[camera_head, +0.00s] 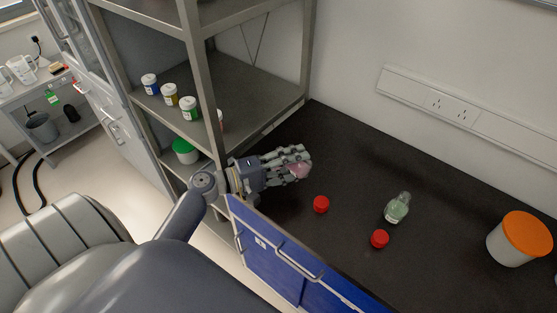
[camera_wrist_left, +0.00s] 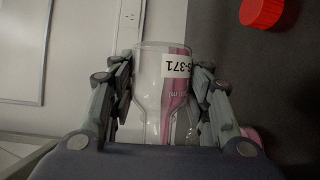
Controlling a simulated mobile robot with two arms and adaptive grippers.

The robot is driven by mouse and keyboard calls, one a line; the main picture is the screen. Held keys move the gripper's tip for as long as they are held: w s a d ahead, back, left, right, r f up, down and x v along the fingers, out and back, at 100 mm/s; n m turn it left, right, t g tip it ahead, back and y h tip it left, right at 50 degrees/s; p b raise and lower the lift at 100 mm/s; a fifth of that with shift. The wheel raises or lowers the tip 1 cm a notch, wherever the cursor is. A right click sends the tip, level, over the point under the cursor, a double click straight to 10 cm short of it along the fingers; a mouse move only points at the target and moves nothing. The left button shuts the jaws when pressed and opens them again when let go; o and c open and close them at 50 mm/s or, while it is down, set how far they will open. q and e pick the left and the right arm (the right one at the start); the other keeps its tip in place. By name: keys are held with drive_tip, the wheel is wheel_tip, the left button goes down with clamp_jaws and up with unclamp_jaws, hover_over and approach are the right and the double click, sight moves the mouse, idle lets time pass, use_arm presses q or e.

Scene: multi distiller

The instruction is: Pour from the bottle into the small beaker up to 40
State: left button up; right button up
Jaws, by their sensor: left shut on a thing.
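My left gripper (camera_head: 302,161) is shut on a clear bottle with pink contents (camera_head: 298,171), above the left part of the dark bench. In the left wrist view the bottle (camera_wrist_left: 153,75) sits between the fingers, with a white label and pink along one side. It looks tilted well over; its mouth is hidden. Another small clear bottle with pale green contents (camera_head: 397,210) stands uncapped on the bench, to the right of the gripper. I see no beaker in these frames. My right gripper is not in view.
Two red caps lie on the dark bench, one near the gripper (camera_head: 321,204) and one near the green bottle (camera_head: 379,239). A white tub with an orange lid (camera_head: 517,240) stands at the right. A metal shelf (camera_head: 248,90) with small jars rises close behind the gripper. The back bench is clear.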

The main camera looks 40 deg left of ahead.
use_arm(q)
drive_tip(key=shift+r+n, duration=0.3)
drive_tip(key=shift+n, duration=0.1)
idle(1.0)
drive_tip(key=shift+a+f+n+b, duration=0.15)
drive_tip(key=shift+n+b, duration=0.15)
drive_tip(key=shift+b, duration=0.15)
idle(0.5)
